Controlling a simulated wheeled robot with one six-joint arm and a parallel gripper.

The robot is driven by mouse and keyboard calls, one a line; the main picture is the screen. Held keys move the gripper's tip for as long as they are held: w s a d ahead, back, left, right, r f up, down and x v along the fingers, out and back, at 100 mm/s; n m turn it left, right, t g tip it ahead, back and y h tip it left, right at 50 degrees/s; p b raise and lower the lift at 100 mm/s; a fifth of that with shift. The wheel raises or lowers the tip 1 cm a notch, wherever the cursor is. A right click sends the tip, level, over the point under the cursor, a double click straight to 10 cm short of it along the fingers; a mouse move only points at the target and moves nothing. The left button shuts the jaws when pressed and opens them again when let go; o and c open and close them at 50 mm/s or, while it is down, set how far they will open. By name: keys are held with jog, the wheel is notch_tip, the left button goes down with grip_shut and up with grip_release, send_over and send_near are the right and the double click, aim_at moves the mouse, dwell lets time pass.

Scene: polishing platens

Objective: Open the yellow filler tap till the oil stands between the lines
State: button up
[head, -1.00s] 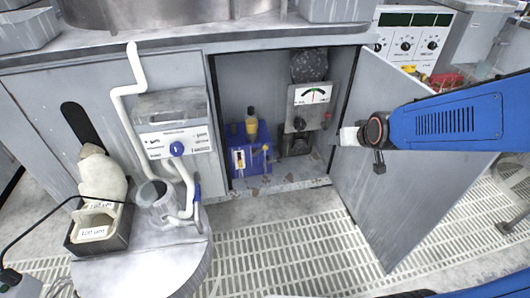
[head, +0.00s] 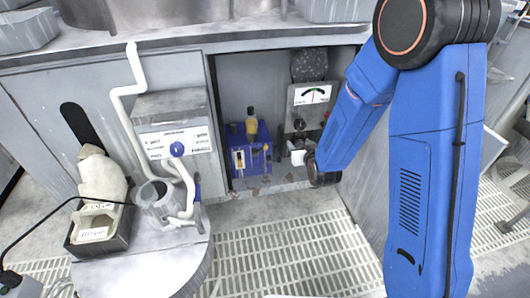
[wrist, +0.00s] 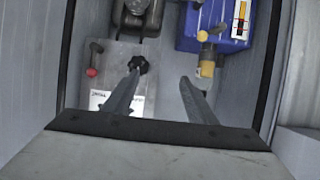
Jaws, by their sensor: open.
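The blue oil unit (head: 249,150) stands inside the open cabinet and also shows at the upper right of the wrist view (wrist: 218,42). Its upright sight window (head: 239,158) holds a yellow-orange fill in the wrist view (wrist: 241,18); I cannot read the level against its lines. A small yellow tap (head: 266,147) is right of the window; it also shows in the wrist view (wrist: 202,36). A yellowish filler bottle (head: 251,128) stands on top. My gripper (wrist: 159,78) is open and empty, at the cabinet mouth, right of the unit in the head view.
A grey gauge box (head: 310,105) with a black knob and a red knob (wrist: 92,72) stands beside the blue unit. In the wrist view my left finger overlaps the black knob (wrist: 138,64). The cabinet walls enclose the space closely. A white pipe (head: 125,95) is outside, left.

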jog(key=a+f+t+y, duration=0.1)
jog(key=a+f+t, duration=0.1)
jog(key=a+f, duration=0.4)
jog(key=n+t+y, duration=0.2)
jog(key=n, duration=0.1)
send_near(265, 149)
jog(key=x, duration=0.8)
jog(key=shift+w+a, duration=0.25)
grip_shut()
jog(key=shift+f, duration=0.1)
